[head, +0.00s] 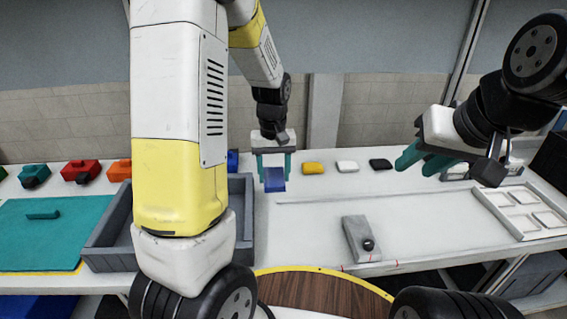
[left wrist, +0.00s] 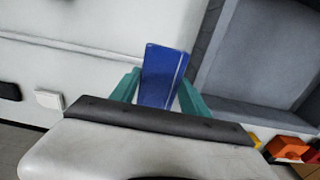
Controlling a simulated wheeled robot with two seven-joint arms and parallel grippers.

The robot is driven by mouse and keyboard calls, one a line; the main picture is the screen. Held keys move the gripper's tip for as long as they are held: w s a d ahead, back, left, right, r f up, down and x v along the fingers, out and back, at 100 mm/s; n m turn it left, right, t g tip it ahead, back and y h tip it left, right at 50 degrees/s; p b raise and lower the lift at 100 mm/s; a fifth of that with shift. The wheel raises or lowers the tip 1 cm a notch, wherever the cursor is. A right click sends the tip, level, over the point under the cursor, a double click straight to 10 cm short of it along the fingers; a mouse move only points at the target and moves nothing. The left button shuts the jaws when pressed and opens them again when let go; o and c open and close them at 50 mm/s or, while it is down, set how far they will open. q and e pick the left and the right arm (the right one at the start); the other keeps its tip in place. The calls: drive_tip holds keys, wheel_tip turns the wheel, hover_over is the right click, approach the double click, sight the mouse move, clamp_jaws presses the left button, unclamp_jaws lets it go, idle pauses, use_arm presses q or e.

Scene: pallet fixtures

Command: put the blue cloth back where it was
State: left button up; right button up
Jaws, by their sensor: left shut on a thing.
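The blue cloth (head: 274,181) hangs between the teal fingers of my left gripper (head: 274,174), which is shut on it, over the white table. In the left wrist view the cloth (left wrist: 162,76) stands up as a flat blue piece between the fingers of my left gripper (left wrist: 160,92). I cannot tell whether its lower edge touches the table. A yellow folded piece (head: 312,168), a white one (head: 347,166) and a black one (head: 380,164) lie in a row right of the cloth. My right gripper (head: 424,160) is over the table at the right, with no object visible in it.
A grey tray (head: 247,215) is left of the cloth, partly hidden by my arm. A grey block with a black knob (head: 358,240) lies nearer the front. A white compartment tray (head: 488,205) is at the right. Red, orange and green items and a teal mat (head: 75,238) are at the left.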

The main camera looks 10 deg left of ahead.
sight(274, 176)
use_arm(q)
wheel_tip(274, 176, down, 3)
drive_tip(key=shift+f, duration=0.4)
drive_tip(key=shift+w+a+f, duration=0.1)
drive_tip(key=shift+w+f, duration=0.05)
drive_tip(key=shift+w, duration=0.1)
drive_tip(key=w+a, duration=0.1)
drive_tip(key=w, duration=0.4)
drive_tip(key=w+a+f, duration=0.1)
drive_tip(key=w, duration=0.4)
drive_tip(key=w+a, duration=0.1)
drive_tip(key=w, duration=0.4)
drive_tip(key=shift+a+f, duration=0.3)
drive_tip(key=shift+f, duration=1.7)
drive_tip(key=shift+f, duration=0.15)
drive_tip(key=o, duration=1.3)
